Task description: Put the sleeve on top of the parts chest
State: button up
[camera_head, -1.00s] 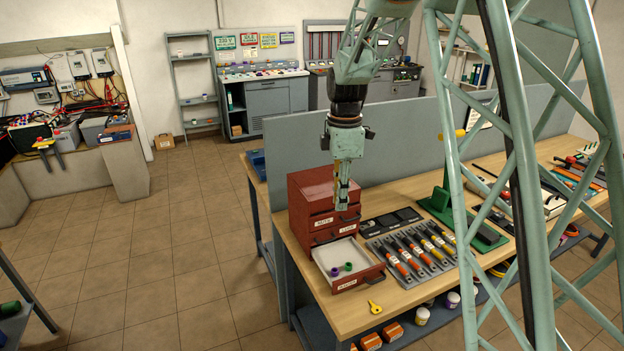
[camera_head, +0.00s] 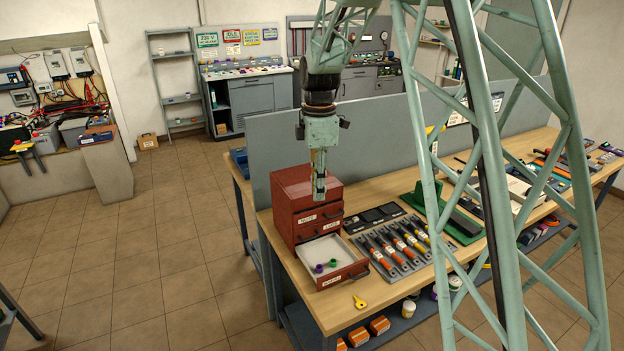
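The red parts chest (camera_head: 291,187) stands on the near left end of the wooden workbench. Its bottom drawer (camera_head: 343,273) is pulled open. Two small ring-like pieces lie inside, a purple one (camera_head: 318,268) and a green one (camera_head: 332,262); either could be the sleeve, and I cannot tell which. My gripper (camera_head: 319,196) points down in front of the chest's upper part as seen here, above the drawer. Its fingers look close together, but whether they are open or shut is too small to tell. I see no piece clearly held.
A grey tray of orange and yellow tools (camera_head: 400,248) lies right of the drawer. A yellow key-like piece (camera_head: 359,302) lies near the front edge. A grey partition (camera_head: 385,130) runs behind the bench.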

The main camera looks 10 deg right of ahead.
jog(key=w, duration=0.4)
jog(key=w+d+f+p, duration=0.1)
jog(key=w, duration=0.8)
jog(key=shift+w+d+f, duration=0.15)
jog(key=shift+w+d, duration=0.05)
jog(key=shift+d, duration=0.2)
jog(key=shift+w, duration=0.1)
jog(key=shift+w+p, duration=0.2)
jog(key=shift+p, duration=0.1)
jog(key=shift+f, duration=1.8)
jog(key=shift+f, duration=0.1)
jog(key=o, duration=0.4)
jog(key=shift+o, duration=0.8)
notch_tip(320, 180, up, 12)
